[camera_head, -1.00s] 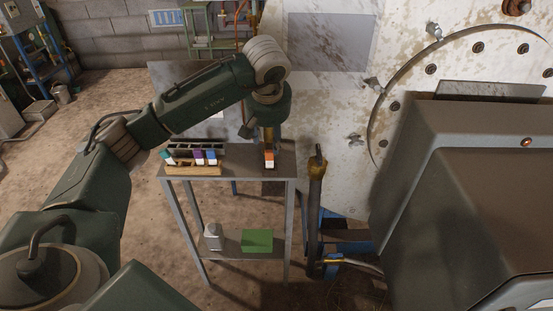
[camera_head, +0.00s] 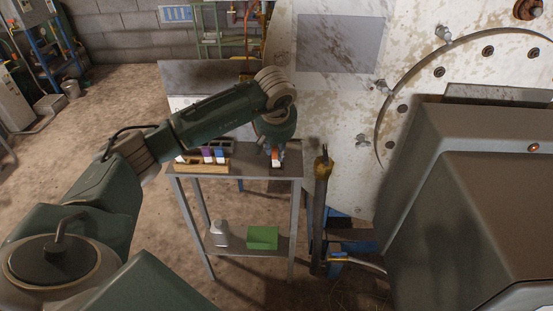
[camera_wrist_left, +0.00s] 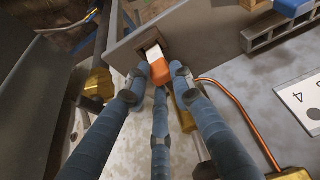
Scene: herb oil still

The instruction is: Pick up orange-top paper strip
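The orange-top paper strip (camera_head: 276,155) is at the right end of the small metal table. In the left wrist view its orange top (camera_wrist_left: 161,72) points toward me, and its white lower part goes to a dark slot in a grey block (camera_wrist_left: 127,54). My left gripper (camera_head: 276,147) is over the strip. In the left wrist view its blue fingers (camera_wrist_left: 160,78) reach around the orange top, one on each side and one below. Their tips are very close to it; whether they press on it I cannot tell. My right gripper is not in view.
A wooden rack (camera_head: 203,168) with several coloured-top pieces stands on the metal table (camera_head: 245,170), left of the strip. A dark upright pipe with a brass top (camera_head: 322,168) stands close right of the table. A green box (camera_head: 262,237) is on the lower shelf.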

